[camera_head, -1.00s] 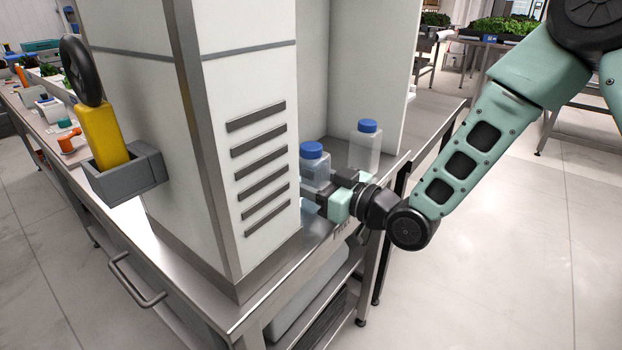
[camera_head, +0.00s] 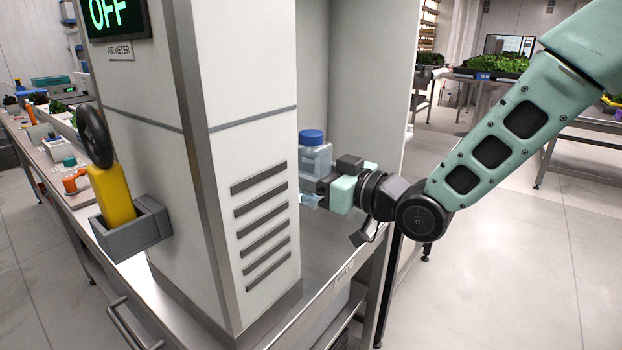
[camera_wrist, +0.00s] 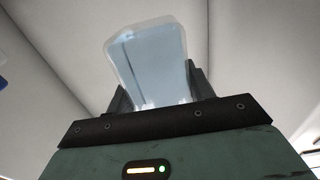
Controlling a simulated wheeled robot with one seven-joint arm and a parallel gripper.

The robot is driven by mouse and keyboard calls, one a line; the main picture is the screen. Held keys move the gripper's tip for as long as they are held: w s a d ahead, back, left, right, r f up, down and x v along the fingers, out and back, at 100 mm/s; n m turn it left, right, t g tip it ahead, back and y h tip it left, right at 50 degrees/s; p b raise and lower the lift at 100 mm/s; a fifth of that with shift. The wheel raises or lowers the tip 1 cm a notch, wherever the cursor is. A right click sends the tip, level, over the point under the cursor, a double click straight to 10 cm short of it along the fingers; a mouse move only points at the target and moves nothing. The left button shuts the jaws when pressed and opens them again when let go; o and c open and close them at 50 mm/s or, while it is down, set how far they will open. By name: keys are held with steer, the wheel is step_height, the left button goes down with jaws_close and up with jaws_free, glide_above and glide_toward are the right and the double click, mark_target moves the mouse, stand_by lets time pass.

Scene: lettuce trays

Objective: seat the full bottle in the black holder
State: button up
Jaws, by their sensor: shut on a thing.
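A clear bottle with a blue cap (camera_head: 313,150) is upright in the head view, beside the white cabinet's vented side. My gripper (camera_head: 325,188) is shut on this bottle low on its body, from the right. The cabinet edge hides part of the bottle and the fingertips. In the wrist view the bottle (camera_wrist: 150,62) shows as a pale blue, see-through block between the dark fingers. The bottle's base and its gap to the steel counter are hard to see. I cannot make out a black holder in either current view.
The white cabinet (camera_head: 240,150) stands close left of my gripper on a steel counter (camera_head: 325,262). A grey bracket (camera_head: 134,230) on its left side holds a yellow-handled tool (camera_head: 112,195). A blue sliver (camera_wrist: 3,83) shows at the wrist view's left edge. Floor is open at right.

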mark_target(325, 154)
steer(key=shift+r+p, duration=1.3)
steer(key=shift+r, duration=0.85)
steer(key=shift+f, duration=0.1)
